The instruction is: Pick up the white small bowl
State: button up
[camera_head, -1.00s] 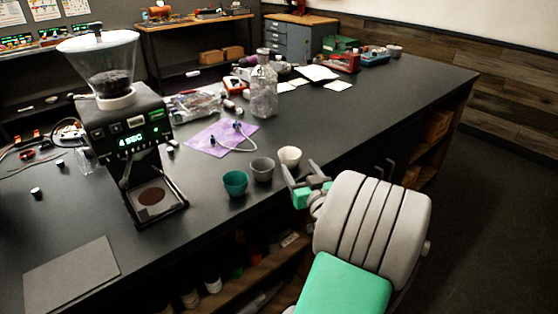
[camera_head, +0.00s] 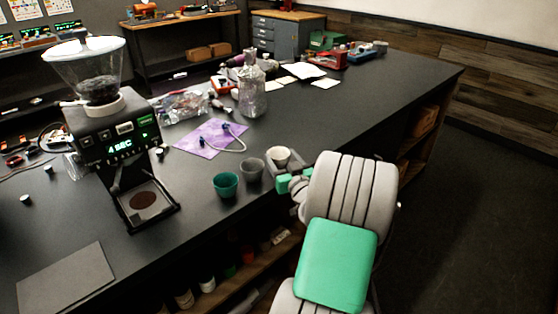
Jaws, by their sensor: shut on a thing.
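The white small bowl (camera_head: 279,154) is at the right end of a short row of bowls near the front edge of the dark counter. My gripper (camera_head: 278,165) is shut on the white small bowl, reaching in from the right, with its fingers at the bowl's sides. The lower part of the bowl is partly hidden by the fingers. I cannot tell whether the bowl still touches the counter. A grey bowl (camera_head: 251,169) stands just left of my gripper, and a teal bowl (camera_head: 226,184) stands left of that.
A coffee grinder (camera_head: 115,130) stands on the counter (camera_head: 330,125) at left. A flat grey board (camera_head: 66,280) lies front left. The counter to the right is mostly clear.

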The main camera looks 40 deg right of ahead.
jog(key=c, duration=0.4)
jog(key=shift+c, duration=0.2)
jog(key=shift+r, duration=0.1)
